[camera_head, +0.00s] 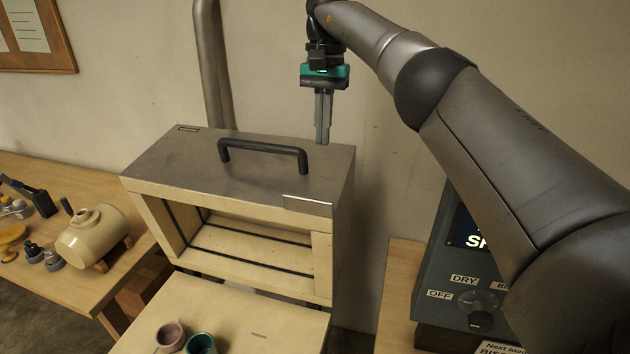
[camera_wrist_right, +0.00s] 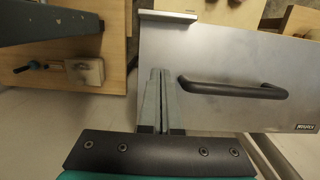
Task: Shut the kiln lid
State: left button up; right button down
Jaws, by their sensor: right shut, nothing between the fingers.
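The kiln lid (camera_head: 235,160) is a deep grey metal cover with a pale lined hollow inside (camera_head: 250,247). It stands raised and tilted open, its hollow facing the front. A black bar handle (camera_head: 263,150) is on its top face; the handle also shows in the wrist view (camera_wrist_right: 232,90). My right gripper (camera_head: 323,142) is shut and empty, pointing down at the lid's back right edge. My left gripper is not in view.
Two small cups, one pink (camera_head: 170,337) and one green (camera_head: 201,344), stand on a pale surface below the lid. A control box (camera_head: 470,270) with a dial is at right. A left table (camera_head: 85,285) holds a jar (camera_head: 92,236) and tools. A pipe (camera_head: 212,65) rises behind the lid.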

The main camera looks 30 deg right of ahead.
send_near(319, 195)
notch_tip(319, 195, down, 5)
jog(key=shift+s+f, duration=0.15)
jog(key=shift+f, duration=0.1)
jog(key=shift+s+a+f, duration=0.1)
jog(key=shift+a+f, duration=0.1)
jog(key=shift+f, duration=0.1)
jog(key=shift+s+a+f+p, duration=0.2)
jog(key=shift+s+a+p, duration=0.3)
jog(key=shift+s+a, duration=0.75)
jog(key=shift+a+f, duration=0.1)
